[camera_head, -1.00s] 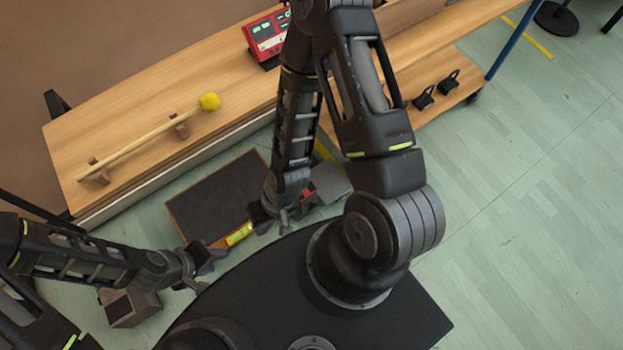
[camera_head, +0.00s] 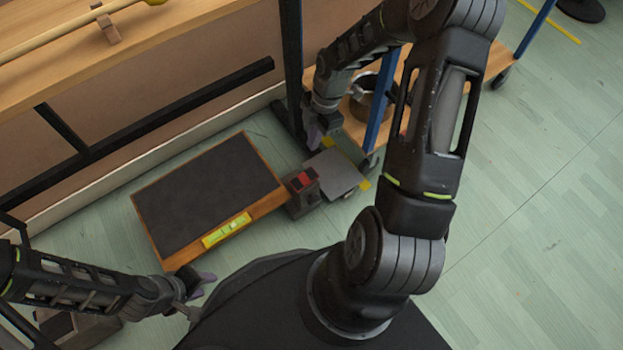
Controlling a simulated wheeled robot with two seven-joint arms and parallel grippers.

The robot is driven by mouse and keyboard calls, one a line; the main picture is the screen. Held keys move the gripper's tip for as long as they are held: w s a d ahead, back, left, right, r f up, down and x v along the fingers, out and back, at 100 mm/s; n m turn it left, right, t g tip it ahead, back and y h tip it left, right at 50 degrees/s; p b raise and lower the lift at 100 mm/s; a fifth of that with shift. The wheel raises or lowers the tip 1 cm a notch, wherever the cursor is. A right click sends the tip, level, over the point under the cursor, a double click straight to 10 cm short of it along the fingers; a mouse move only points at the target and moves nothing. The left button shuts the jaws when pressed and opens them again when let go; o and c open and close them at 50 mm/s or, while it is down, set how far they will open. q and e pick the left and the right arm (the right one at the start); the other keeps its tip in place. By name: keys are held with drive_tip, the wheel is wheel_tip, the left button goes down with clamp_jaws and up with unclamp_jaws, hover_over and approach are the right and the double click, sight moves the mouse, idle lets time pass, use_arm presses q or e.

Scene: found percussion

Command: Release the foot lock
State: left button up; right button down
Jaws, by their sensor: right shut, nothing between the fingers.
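A small dark box with a red top (camera_head: 301,181) sits on the floor at the right end of the black-topped board; it looks like a foot pedal, and I cannot tell for certain that it is the foot lock. A grey flat plate (camera_head: 338,173) lies just right of it. My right gripper (camera_head: 319,131) is shut and empty, above and behind the red-topped box and apart from it. My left gripper (camera_head: 197,294) is at the lower left, near my base, with nothing visible in it; its jaw gap is unclear.
The black-topped wooden board (camera_head: 208,196) lies on the floor with a yellow-green strip (camera_head: 227,230) on its front edge. The wooden bench (camera_head: 120,28) and its dark frame stand behind. A low wooden shelf with blue posts (camera_head: 381,108) holds a round pot. Floor at right is clear.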

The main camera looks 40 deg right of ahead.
sight(309, 175)
use_arm(q)
drive_tip(key=shift+f, duration=0.2)
use_arm(e)
drive_tip(key=shift+d, duration=0.4)
